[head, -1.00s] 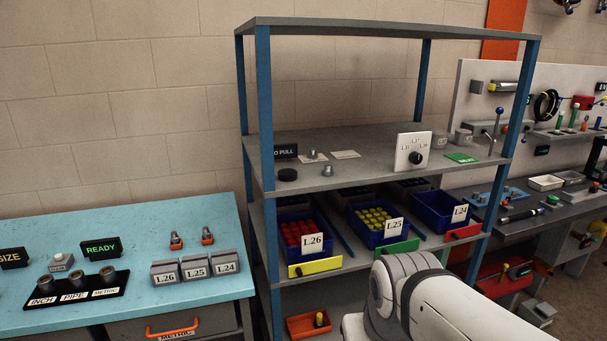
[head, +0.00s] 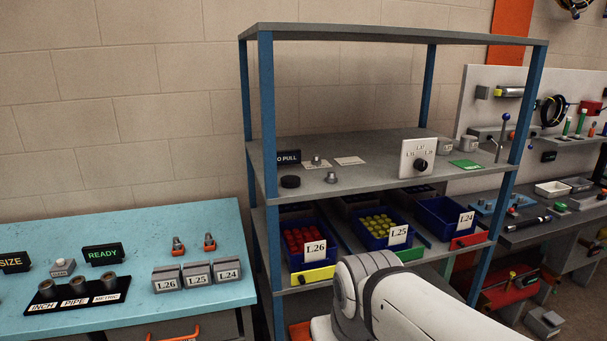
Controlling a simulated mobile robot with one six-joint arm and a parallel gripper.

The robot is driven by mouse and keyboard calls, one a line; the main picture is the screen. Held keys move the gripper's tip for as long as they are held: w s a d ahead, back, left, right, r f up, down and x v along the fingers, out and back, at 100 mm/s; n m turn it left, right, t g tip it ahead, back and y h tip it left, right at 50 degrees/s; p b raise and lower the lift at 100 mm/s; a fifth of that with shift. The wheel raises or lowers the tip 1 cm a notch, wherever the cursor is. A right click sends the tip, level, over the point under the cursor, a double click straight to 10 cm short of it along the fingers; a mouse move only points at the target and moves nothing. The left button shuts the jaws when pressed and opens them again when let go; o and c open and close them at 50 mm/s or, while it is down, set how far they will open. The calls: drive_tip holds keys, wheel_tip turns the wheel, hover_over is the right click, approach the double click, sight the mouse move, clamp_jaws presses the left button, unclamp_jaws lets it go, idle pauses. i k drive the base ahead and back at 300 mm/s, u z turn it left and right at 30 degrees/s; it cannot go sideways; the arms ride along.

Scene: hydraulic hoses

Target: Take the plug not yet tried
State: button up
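Blue bins stand on the middle shelf. The bin labelled L26 (head: 318,268) holds several red caps or plugs (head: 303,238). The bin labelled L25 (head: 366,244) holds several yellow ones (head: 377,222). The bin labelled L24 (head: 439,225) looks empty from here. Which of these is the plug in question I cannot tell. My arm shows at the bottom centre; my gripper is out of view.
The teal bench (head: 120,235) at left carries a black block of sockets marked INCH, PIPE and METRIC (head: 78,294), grey blocks labelled L26, L25 and L24 (head: 197,275), two orange-based fittings (head: 178,246) and a READY sign (head: 103,254). Blue shelf posts (head: 266,115) frame the bins.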

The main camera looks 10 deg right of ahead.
sight(331, 177)
drive_tip(key=i, duration=0.9)
